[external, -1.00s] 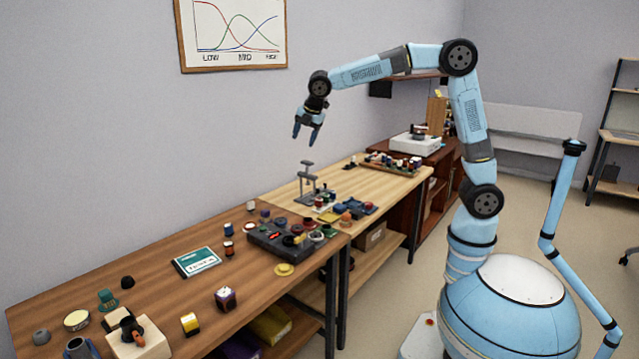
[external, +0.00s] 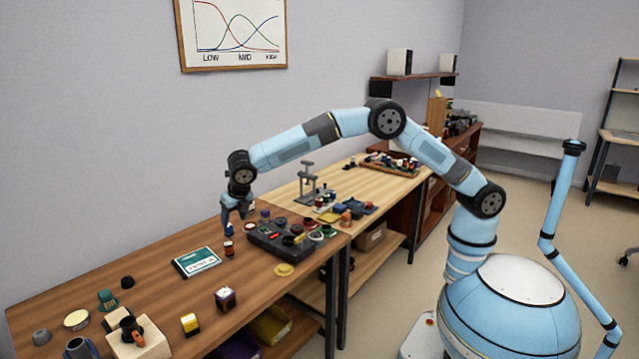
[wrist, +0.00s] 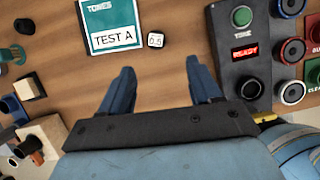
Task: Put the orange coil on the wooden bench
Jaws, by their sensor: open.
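My gripper (external: 236,220) is open and low over the brown wooden bench (external: 165,286), left of the dark control box. In the wrist view its fingers (wrist: 162,88) are spread with only bare bench top between them. No thing can be told for certain as the orange coil. An orange rounded piece (external: 346,216) is among parts on the lighter wooden bench (external: 272,204), and an orange ring-like part (external: 132,330) is on a pale block at the near left.
The dark control box (external: 290,240) with buttons and sockets is close on the right. A metal stand (external: 308,183) rises on the lighter bench.

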